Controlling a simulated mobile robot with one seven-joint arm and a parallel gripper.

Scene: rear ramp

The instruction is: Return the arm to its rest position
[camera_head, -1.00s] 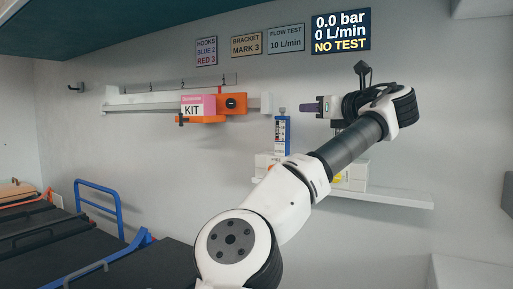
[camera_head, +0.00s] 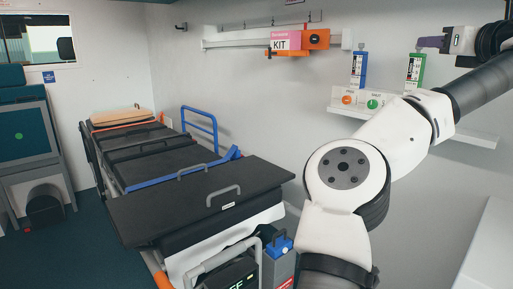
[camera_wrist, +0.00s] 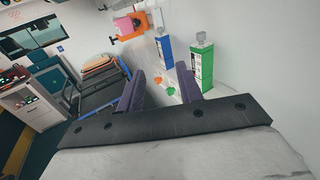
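My arm reaches up and to the right across the head view, bent at a white joint. My gripper (camera_head: 432,42) is at the upper right of that view, in front of the wall and above the white shelf (camera_head: 480,137). In the wrist view, the two dark purple fingers of my gripper (camera_wrist: 159,86) stand apart with nothing between them. The gap looks out on the blue-labelled unit (camera_wrist: 164,50) and the shelf area beyond.
A black stretcher (camera_head: 225,205) with a blue side rail (camera_head: 200,125) fills the left middle. A pink kit box (camera_head: 285,41) sits on the wall rail. Blue (camera_head: 359,68) and green (camera_head: 414,70) units stand at the shelf. Clear floor (camera_head: 75,255) lies at lower left.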

